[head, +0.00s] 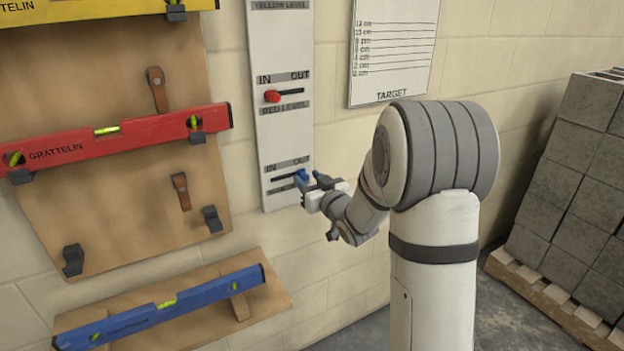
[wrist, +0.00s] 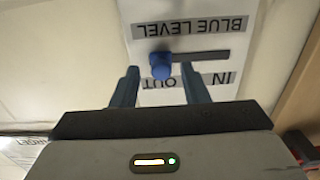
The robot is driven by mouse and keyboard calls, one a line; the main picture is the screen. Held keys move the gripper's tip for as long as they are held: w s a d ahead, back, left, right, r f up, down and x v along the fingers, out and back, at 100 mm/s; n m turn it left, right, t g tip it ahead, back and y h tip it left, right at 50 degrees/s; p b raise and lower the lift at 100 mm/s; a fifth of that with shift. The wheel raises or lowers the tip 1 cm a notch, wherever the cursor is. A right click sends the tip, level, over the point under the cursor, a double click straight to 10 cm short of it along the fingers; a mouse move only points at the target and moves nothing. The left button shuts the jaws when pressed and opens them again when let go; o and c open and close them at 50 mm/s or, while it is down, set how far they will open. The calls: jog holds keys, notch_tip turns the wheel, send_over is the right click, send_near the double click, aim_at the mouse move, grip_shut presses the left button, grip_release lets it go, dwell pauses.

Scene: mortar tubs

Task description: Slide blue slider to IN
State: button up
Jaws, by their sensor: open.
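The blue slider (head: 302,175) is a small blue knob at the right end of its slot on the white wall panel (head: 283,135), at the OUT side. In the wrist view, which shows the panel upside down, the blue slider (wrist: 161,66) sits at the OUT end and the slot runs away towards IN. My gripper (head: 309,184) is at the panel in front of the slider. In the wrist view my gripper (wrist: 160,72) is open, one finger on each side of the knob, with visible gaps. I cannot tell how deep the knob lies between them.
A red slider (head: 272,96) sits above, at the IN side of its slot. Left are a red level (head: 120,137) on a wooden board and a blue level (head: 165,308) on a lower one. A target chart (head: 394,50) hangs right; grey blocks (head: 578,170) stand far right.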

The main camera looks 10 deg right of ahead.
jog(key=shift+w+a, duration=0.2)
jog(key=shift+w, duration=0.3)
jog(key=shift+c, duration=0.2)
grip_shut()
